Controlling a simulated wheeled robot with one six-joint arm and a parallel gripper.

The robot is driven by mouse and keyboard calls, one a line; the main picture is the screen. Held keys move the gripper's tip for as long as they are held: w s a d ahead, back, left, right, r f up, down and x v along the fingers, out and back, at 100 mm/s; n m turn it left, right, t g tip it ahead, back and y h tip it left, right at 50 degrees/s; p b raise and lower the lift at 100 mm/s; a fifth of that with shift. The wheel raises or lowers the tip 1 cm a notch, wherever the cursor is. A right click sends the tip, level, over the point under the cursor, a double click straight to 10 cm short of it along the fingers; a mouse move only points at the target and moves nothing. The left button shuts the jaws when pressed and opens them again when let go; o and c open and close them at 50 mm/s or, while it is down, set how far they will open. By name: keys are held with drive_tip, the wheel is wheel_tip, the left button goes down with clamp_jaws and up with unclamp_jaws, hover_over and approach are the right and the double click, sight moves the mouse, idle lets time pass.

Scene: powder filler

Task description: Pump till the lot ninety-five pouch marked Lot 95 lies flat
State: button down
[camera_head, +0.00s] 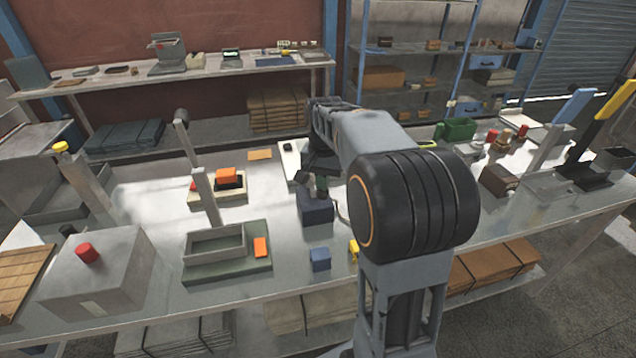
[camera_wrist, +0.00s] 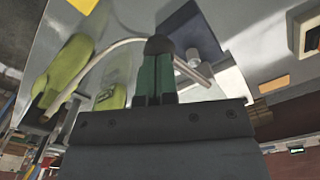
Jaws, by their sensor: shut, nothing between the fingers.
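My gripper (camera_wrist: 158,48) is shut and empty in the wrist view, its dark green fingers together. In the head view my gripper (camera_head: 320,183) points down just above a dark blue box (camera_head: 317,208). The blue box also shows in the wrist view (camera_wrist: 190,28), close beside the fingertips, with a small grey fitting (camera_wrist: 194,58) and a pale curved hose (camera_wrist: 105,50). I cannot tell whether the fingers touch it. Two yellow-green pouch-like things (camera_wrist: 68,68) (camera_wrist: 112,98) lie near the hose in the wrist view. No Lot 95 marking is readable. My arm hides part of the table.
A grey tray station (camera_head: 215,243) with an orange block (camera_head: 260,247) stands left of the gripper. A small blue block (camera_head: 320,259) and a yellow item (camera_head: 353,250) lie near the front edge. A grey box with a red button (camera_head: 87,252) is far left.

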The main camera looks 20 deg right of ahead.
drive_tip(key=shift+s+f+b, duration=0.15)
drive_tip(key=shift+f+b, duration=0.9)
drive_tip(key=shift+f, duration=0.45)
drive_tip(key=shift+s+f+b, duration=0.15)
drive_tip(key=shift+f+b, duration=0.85)
drive_tip(key=shift+f, duration=0.45)
drive_tip(key=shift+w+r+p, duration=0.2)
drive_tip(key=shift+r+p, duration=1.3)
drive_tip(key=shift+r, duration=0.1)
drive_tip(key=shift+w+r+p, duration=0.15)
drive_tip(key=shift+r+p, duration=1.3)
drive_tip(key=shift+r, duration=0.15)
drive_tip(key=shift+r, duration=0.1)
drive_tip(key=shift+r+p, duration=2.6)
drive_tip(key=shift+r, duration=0.35)
